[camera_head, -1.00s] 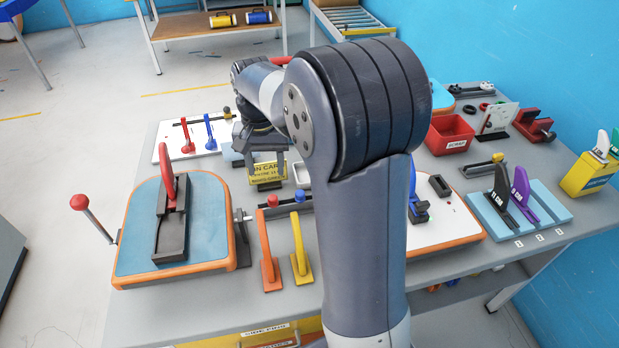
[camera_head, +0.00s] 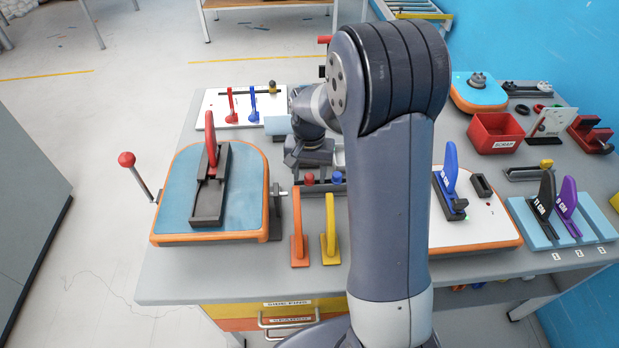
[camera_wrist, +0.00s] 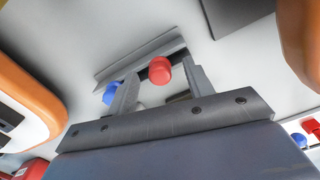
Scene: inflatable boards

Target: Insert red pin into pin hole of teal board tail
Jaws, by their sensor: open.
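The red pin (camera_head: 309,178) has a round red head and stands in a dark rack (camera_head: 322,188) beside a blue pin (camera_head: 337,177). My gripper (camera_head: 308,162) is just behind the rack in the head view. In the wrist view my gripper (camera_wrist: 161,72) is open, and the red pin's head (camera_wrist: 160,70) shows between its two fingers. I cannot tell whether either finger touches it. The blue pin (camera_wrist: 111,93) is partly behind the left finger. The teal board tail (camera_head: 170,200) lies at left with a dark fin box and red fin (camera_head: 211,140). Its pin hole cannot be made out.
A red-knobbed lever (camera_head: 127,160) juts out left of the teal board. At right are a white board (camera_head: 480,232) with a blue fin and a red scrap bin (camera_head: 495,132).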

